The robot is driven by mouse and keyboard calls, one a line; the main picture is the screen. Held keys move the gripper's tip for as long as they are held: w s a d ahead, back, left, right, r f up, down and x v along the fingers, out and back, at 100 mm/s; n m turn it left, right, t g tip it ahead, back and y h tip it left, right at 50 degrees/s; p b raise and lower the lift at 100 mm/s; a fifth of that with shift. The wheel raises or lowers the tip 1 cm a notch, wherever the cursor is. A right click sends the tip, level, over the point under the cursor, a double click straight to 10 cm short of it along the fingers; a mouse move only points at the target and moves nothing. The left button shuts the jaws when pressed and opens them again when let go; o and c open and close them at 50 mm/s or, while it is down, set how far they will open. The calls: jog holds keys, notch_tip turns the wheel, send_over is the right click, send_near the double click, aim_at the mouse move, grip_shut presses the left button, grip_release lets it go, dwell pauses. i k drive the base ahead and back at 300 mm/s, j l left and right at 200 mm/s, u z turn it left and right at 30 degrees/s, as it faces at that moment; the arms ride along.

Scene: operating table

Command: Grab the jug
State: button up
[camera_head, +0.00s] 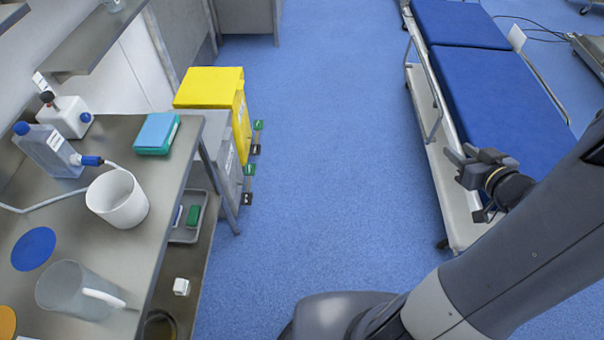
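A clear jug (68,290) with a white handle stands upright on the steel table (138,190) at the lower left. Its handle points right, toward the table's edge. My gripper (462,162) is far off to the right, beside the blue-padded bed and well apart from the jug. Its fingers look spread, with nothing seen between them.
A white cup (117,199), a blue disc (33,249), an orange disc (6,322) and a teal box (157,133) share the table. Yellow bins (212,88) stand behind it. The bed (495,90) is at right. Blue floor (320,150) between is clear.

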aim_at(68, 288)
jog(key=k+j+u, duration=0.65)
jog(key=j, duration=0.2)
jog(key=u, duration=1.7)
jog(key=l, duration=0.1)
